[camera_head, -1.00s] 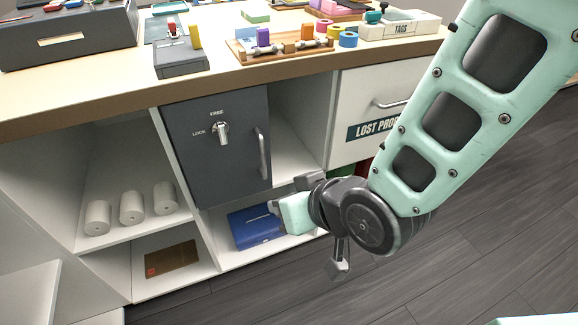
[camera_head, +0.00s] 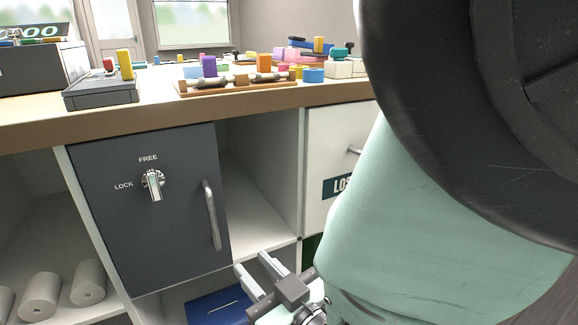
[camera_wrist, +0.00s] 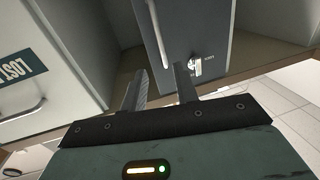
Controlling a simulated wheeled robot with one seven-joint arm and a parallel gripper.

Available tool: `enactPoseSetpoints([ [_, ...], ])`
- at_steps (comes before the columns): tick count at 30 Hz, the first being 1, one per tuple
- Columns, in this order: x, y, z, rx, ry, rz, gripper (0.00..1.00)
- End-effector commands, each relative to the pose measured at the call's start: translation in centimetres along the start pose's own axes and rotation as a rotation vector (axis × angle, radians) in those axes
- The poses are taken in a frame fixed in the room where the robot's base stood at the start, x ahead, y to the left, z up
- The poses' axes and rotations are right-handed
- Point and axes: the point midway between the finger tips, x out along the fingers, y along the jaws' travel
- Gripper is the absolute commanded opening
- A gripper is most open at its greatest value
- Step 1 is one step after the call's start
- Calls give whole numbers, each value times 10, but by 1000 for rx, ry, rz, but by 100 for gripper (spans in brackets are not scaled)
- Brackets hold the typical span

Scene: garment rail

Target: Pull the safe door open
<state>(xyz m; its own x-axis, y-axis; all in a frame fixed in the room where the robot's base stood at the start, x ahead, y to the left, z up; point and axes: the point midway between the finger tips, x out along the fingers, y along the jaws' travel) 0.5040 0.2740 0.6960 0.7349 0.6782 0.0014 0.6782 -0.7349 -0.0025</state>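The dark grey safe door (camera_head: 125,235) is shut under the counter in the head view. A silver knob (camera_head: 153,185) sits between the FREE and LOCK labels, roughly upright. A vertical bar handle (camera_head: 212,215) is near the door's right edge. In the wrist view, tilted over, the door (camera_wrist: 215,28), knob (camera_wrist: 196,66) and handle (camera_wrist: 157,32) lie beyond the fingers. My gripper (camera_head: 252,262) is open and empty, below and right of the handle and apart from it. Its two spread fingers (camera_wrist: 159,78) also show in the wrist view.
A white drawer marked LOST (camera_head: 318,150) is right of an open shelf bay (camera_head: 258,185). A blue box (camera_head: 215,306) lies under the safe. The countertop (camera_head: 30,128) holds small coloured items. My arm hides the right side.

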Motion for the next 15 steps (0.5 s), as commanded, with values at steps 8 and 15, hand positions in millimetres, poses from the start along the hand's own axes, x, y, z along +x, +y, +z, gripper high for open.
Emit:
enactPoseSetpoints([
  [8,37,0,0,-1,2,0,30],
  [15,88,0,1,-1,1,-1,30],
])
